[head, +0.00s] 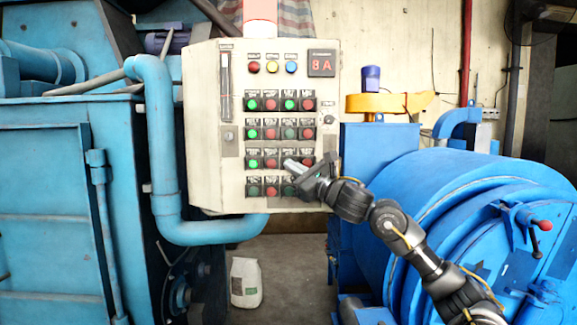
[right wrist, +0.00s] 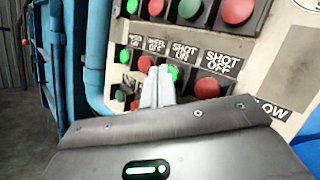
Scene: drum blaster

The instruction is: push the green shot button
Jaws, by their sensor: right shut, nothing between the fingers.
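The control panel (head: 213,150) is a pale box with rows of green and red buttons. In the right wrist view the green shot button (right wrist: 174,73) sits under the "SHOT ON" label (right wrist: 184,52), partly covered by my fingers. The red button (right wrist: 207,88) under "SHOT OFF" is to its right. My right gripper (head: 288,163) is shut and empty, its fingertips at the third button row in the head view, hiding the button behind them. The fingertips (right wrist: 160,72) overlap the green button's left side; I cannot tell whether they touch it. My left gripper is not in view.
A red button (head: 271,163) and another green button (head: 253,163) are left of the fingertips. A blue pipe (head: 160,150) runs along the panel's left side. A big blue drum (head: 450,200) stands at the right. A white bag (head: 246,282) is on the floor below.

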